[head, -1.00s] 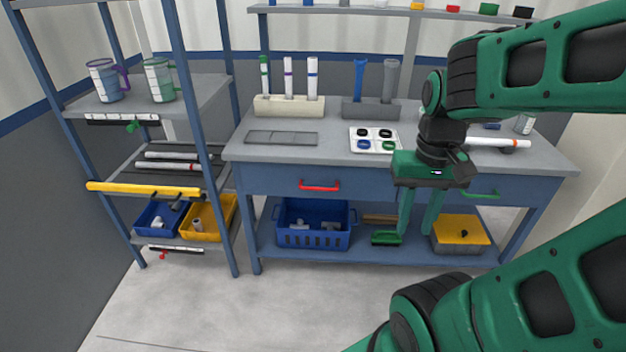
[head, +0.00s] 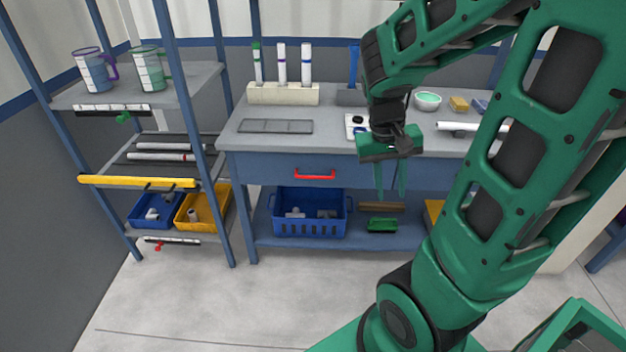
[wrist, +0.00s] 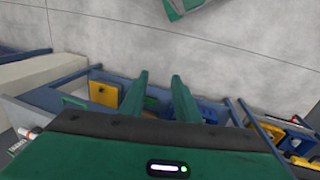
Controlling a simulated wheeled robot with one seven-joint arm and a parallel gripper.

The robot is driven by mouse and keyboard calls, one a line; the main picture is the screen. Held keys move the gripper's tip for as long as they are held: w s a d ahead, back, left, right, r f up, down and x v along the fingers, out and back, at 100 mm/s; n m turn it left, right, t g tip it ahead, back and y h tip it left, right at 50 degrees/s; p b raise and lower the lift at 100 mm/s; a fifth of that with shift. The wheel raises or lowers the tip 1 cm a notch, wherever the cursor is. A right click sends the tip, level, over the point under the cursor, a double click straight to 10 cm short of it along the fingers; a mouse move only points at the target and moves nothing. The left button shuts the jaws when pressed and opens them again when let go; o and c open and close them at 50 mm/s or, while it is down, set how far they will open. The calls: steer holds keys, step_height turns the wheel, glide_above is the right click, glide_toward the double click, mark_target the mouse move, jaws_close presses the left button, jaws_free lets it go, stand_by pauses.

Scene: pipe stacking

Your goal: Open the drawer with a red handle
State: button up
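The drawer (head: 270,169) with a red handle (head: 315,175) is in the front of the grey-topped blue workbench in the head view. Its front looks flush with the bench, so it appears closed. My gripper (head: 390,194) hangs to the right of the red handle, pointing down, with nothing between its fingers. The two fingers stand apart in the wrist view (wrist: 157,84). The red handle is not discernible in the wrist view.
A shelf rack with a yellow bar (head: 137,181) stands at the left. Marker holder (head: 283,94) and grey tray (head: 275,126) lie on the bench. Floor in front is clear.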

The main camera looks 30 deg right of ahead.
steer(key=w+d+f+n+h, duration=0.2)
steer(key=w+d+f+h, duration=0.2)
steer(key=w+f, duration=0.45)
steer(key=n+t+h, duration=0.7)
steer(key=n+t, duration=0.3)
steer(key=n, duration=0.2)
glide_toward(315, 178)
steer(key=x, duration=1)
steer(key=shift+w+d+f, duration=0.15)
steer(key=shift+w+f, duration=0.05)
steer(key=shift+w, duration=0.15)
